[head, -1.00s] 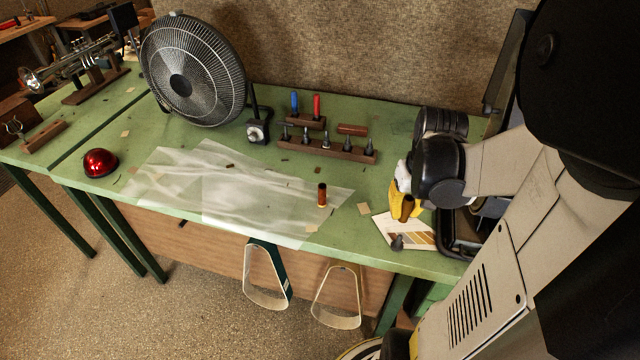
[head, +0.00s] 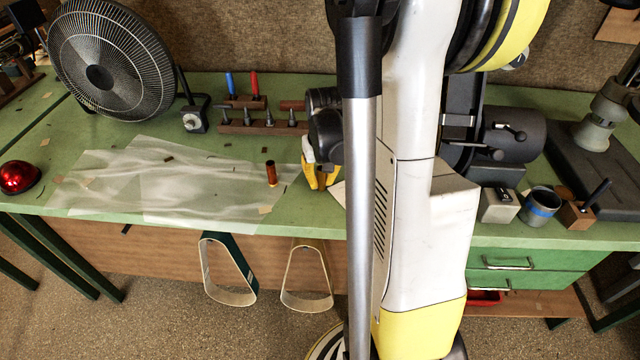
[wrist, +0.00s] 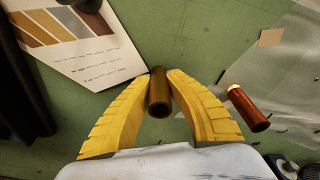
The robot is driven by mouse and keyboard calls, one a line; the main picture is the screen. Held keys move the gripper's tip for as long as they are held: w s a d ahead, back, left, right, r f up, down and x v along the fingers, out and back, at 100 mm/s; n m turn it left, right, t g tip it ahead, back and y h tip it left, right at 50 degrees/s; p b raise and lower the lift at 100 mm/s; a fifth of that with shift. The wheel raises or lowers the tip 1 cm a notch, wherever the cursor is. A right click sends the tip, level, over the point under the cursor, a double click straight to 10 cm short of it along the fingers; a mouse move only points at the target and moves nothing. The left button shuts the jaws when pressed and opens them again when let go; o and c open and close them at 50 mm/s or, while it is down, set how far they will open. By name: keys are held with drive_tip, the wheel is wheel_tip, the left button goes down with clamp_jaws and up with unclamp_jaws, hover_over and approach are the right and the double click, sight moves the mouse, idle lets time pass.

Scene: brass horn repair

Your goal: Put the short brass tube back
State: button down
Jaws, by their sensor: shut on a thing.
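My gripper (wrist: 159,78) is shut on a short brass tube (wrist: 160,95), with a yellow finger on each side of it. The tube's open dark end faces the wrist camera.
A printed card with brown swatches (wrist: 75,45) lies near my gripper, with a dark object (wrist: 88,4) at its edge. A wooden holder with several dark tools (head: 236,127), a fan (head: 110,60) and a red dome (head: 17,176) stand on the bench (head: 330,215).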

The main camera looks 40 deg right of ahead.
drive_tip(key=shift+f, duration=0.1)
drive_tip(key=shift+f, duration=0.15)
drive_tip(key=c, duration=1.4)
unclamp_jaws()
drive_tip(key=shift+c, duration=0.2)
wheel_tip(320, 180, up, 12)
drive_tip(key=s+p, duration=0.2)
drive_tip(key=p, duration=0.3)
drive_tip(key=s+a+r+n+t, duration=0.1)
drive_tip(key=a+r+t, duration=0.1)
drive_tip(key=a, duration=0.6)
drive_tip(key=s+a+r+n+t, duration=0.1)
drive_tip(key=a+r+n, duration=0.1)
drive_tip(key=a, duration=0.7)
drive_tip(key=s+a+r+n+t+y, duration=0.1)
drive_tip(key=a+r, duration=0.3)
drive_tip(key=a, duration=0.4)
drive_tip(key=shift+s+a+r+n+t, duration=0.3)
drive_tip(key=shift+s+n+t, duration=0.2)
drive_tip(key=shift+n+t, duration=0.25)
